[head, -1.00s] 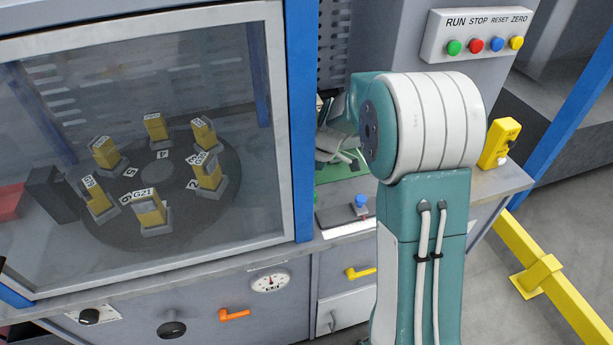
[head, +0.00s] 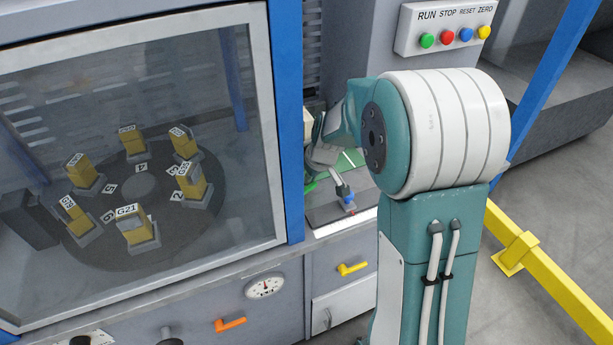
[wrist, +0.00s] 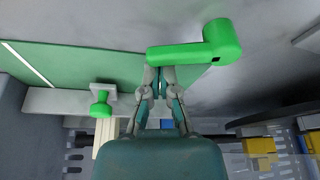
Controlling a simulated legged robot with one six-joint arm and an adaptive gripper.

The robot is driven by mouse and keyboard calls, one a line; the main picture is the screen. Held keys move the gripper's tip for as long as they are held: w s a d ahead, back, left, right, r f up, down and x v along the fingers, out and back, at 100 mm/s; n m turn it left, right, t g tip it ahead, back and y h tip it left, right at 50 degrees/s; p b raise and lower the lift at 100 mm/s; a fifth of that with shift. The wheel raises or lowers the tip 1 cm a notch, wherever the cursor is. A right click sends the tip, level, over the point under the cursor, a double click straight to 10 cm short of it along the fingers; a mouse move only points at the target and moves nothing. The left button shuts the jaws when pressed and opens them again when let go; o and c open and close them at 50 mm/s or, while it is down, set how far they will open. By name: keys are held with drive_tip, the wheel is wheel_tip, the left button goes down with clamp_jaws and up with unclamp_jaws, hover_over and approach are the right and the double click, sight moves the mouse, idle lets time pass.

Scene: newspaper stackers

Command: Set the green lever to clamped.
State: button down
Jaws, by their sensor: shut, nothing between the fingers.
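The green lever (wrist: 218,44) shows in the wrist view at the top right of centre, with a round hub at its right and its arm reaching left. My gripper (wrist: 158,74) is shut and empty, its fingertips just below the left part of the lever's arm in the picture. I cannot tell whether they touch it. No clamped mark can be read.
A smaller green knob (wrist: 101,104) sits left of my gripper in the wrist view. In the head view, a glass-fronted cabinet (head: 262,120) stands left, with an orange handle (head: 230,324) and yellow handle (head: 352,269) below. A button panel (head: 445,30) is at the top right.

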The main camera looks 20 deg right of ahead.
drive_tip(key=shift+s+a+m, duration=0.15)
drive_tip(key=shift+m, duration=0.25)
drive_tip(key=shift+s+a, duration=0.15)
drive_tip(key=shift+s, duration=0.05)
drive_tip(key=shift+s+d, duration=0.3)
drive_tip(key=shift+d, duration=0.3)
drive_tip(key=shift+a, duration=0.25)
